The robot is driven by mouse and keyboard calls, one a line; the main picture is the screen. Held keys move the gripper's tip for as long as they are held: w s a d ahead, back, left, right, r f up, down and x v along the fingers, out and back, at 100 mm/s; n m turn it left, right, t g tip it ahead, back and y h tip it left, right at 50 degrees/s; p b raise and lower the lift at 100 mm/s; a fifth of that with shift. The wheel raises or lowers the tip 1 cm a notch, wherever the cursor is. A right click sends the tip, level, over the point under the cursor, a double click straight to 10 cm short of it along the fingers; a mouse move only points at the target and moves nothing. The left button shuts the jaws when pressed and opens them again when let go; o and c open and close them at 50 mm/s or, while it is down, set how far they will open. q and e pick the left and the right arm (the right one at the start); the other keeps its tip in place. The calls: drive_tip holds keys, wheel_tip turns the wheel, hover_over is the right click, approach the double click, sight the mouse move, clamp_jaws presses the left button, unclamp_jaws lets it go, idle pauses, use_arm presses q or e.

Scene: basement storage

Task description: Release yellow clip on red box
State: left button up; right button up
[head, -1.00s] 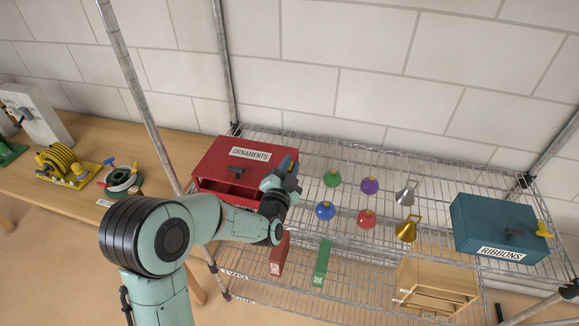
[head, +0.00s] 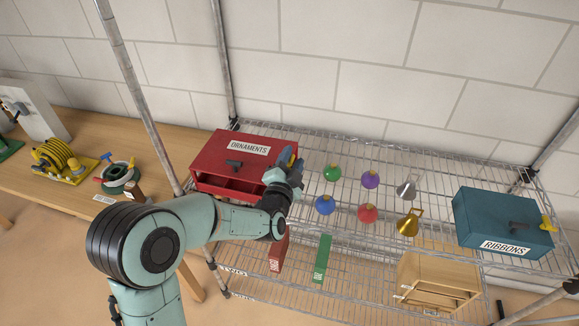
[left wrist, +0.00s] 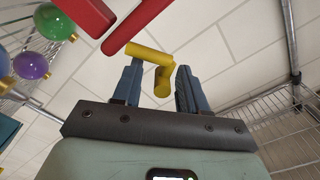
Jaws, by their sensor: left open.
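The red box (head: 215,160) labelled ORNAMENTS sits at the left end of the wire shelf, with an opening in its front. My left gripper (head: 293,162) is at the box's right end. In the left wrist view the yellow clip (left wrist: 146,52) is an L-shaped piece beside red edges of the box (left wrist: 138,26). My open left fingers (left wrist: 157,76) stand on either side of the clip's short leg, with visible gaps. The clip is mostly hidden by the gripper in the head view. My right gripper is not in view.
Several coloured ornaments (head: 367,213) and a gold bell (head: 410,223) are right of my gripper. A blue RIBBONS box (head: 488,218) with its own yellow clip (head: 548,224) is at the shelf's right. A metal post (head: 137,90) rises left of the red box.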

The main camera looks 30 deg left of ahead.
use_arm(q)
drive_tip(key=b+v, duration=0.3)
drive_tip(key=v, duration=1)
drive_tip(key=shift+s+d, duration=0.15)
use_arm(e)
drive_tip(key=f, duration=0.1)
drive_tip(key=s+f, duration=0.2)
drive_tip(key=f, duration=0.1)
